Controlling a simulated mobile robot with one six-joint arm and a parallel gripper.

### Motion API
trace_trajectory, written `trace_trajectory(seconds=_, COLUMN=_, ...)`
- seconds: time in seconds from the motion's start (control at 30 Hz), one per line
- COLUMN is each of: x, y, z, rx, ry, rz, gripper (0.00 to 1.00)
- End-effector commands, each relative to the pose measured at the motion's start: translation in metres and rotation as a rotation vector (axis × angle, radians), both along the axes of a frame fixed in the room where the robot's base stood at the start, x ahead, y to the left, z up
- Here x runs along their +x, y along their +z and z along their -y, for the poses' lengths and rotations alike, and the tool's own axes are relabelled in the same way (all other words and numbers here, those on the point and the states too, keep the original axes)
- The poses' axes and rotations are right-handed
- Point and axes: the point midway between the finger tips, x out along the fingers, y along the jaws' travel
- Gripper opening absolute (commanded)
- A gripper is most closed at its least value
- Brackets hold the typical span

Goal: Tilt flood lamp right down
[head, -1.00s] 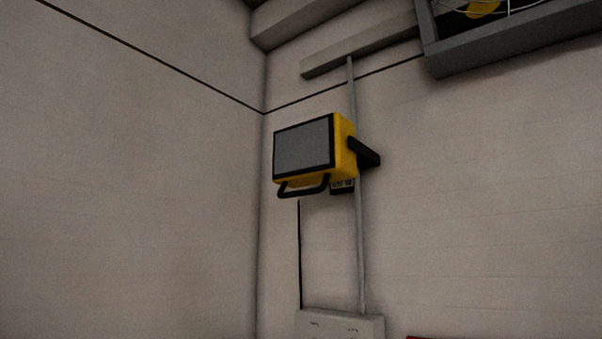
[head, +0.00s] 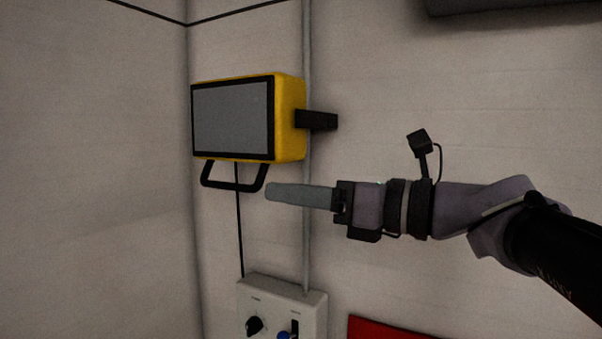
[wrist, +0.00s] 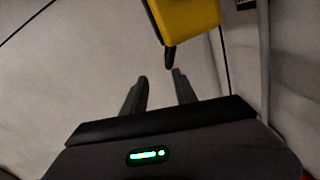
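The flood lamp (head: 235,118) is a yellow box with a grey front panel in a black frame, fixed to the wall by a black bracket (head: 317,120). A black handle (head: 234,187) hangs below its front. My gripper (head: 270,192) is just right of the handle in the head view, pointing left. The wrist view shows its two fingers apart (wrist: 158,75) with nothing between them. In that view the yellow lamp body (wrist: 188,18) is beyond the fingers, and a black handle end (wrist: 169,56) shows near the right fingertip. I cannot tell whether it touches.
A grey control box (head: 283,307) with a black knob and a blue-tipped switch is on the wall below. A grey pipe (head: 307,235) runs up the wall behind the lamp. A red panel (head: 390,328) is at the bottom. The left wall is bare.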

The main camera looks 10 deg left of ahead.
Motion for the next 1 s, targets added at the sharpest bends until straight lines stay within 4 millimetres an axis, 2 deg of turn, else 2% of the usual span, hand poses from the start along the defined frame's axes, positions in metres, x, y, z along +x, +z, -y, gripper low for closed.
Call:
trace_trajectory(seconds=0.03, x=0.005, y=0.002, z=-0.014, rx=-0.001, ry=0.006, rz=-0.003, gripper=0.34)
trace_trajectory(seconds=0.2, x=0.021, y=0.001, z=-0.052, rx=-0.002, ry=0.005, rz=-0.004, gripper=0.34)
trace_trajectory(seconds=0.5, x=0.042, y=0.004, z=-0.104, rx=0.002, ry=0.005, rz=0.001, gripper=0.34)
trace_trajectory(seconds=0.7, x=0.047, y=0.002, z=-0.119, rx=0.001, ry=0.004, rz=0.0, gripper=0.34)
trace_trajectory(seconds=0.97, x=0.048, y=0.0, z=-0.119, rx=-0.002, ry=0.001, rz=-0.001, gripper=0.34)
trace_trajectory(seconds=1.0, x=0.048, y=0.0, z=-0.119, rx=-0.002, ry=0.001, rz=-0.001, gripper=0.27)
